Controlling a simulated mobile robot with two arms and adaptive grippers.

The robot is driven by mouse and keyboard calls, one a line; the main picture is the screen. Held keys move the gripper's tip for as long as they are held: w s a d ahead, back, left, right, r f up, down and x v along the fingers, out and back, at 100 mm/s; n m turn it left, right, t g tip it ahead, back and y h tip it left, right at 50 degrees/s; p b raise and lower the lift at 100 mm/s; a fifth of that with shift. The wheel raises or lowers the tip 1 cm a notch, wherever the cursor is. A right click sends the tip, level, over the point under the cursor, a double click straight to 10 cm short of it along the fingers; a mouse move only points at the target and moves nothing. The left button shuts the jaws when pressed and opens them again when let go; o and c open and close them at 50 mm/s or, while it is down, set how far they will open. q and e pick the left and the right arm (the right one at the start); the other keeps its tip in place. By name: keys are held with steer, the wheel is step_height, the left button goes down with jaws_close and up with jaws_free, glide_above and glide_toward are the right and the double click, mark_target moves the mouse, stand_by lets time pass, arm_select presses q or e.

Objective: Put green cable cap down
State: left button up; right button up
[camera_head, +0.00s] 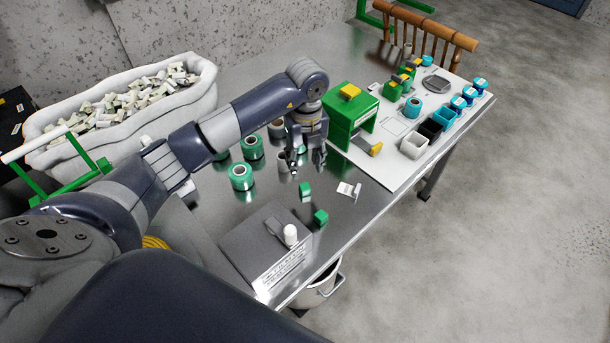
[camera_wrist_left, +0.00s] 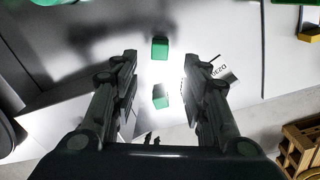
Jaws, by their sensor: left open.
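Two small green blocks, which look like cable caps, lie on the shiny metal table (camera_head: 350,215). One green cap (camera_head: 305,191) is nearer my left gripper and the other green cap (camera_head: 321,217) is closer to the table's front edge. My left gripper (camera_head: 307,166) is open with nothing between its fingers, pointing down above the table beyond both caps in the head view. In the left wrist view, one green block (camera_wrist_left: 160,47) shows level with the fingertips and another green block (camera_wrist_left: 160,96) shows between the fingers, both apart from them. My right gripper is not in view.
Green tape rolls (camera_head: 241,176) stand left of my gripper. A green machine with a yellow top (camera_head: 350,112) stands just right of it on a white board (camera_head: 400,175). A small labelled card (camera_head: 349,189) and a grey box (camera_head: 262,250) lie nearby. A bin (camera_head: 318,290) stands below the edge.

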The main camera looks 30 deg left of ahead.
arm_select(q)
steer(key=shift+r, duration=2.05)
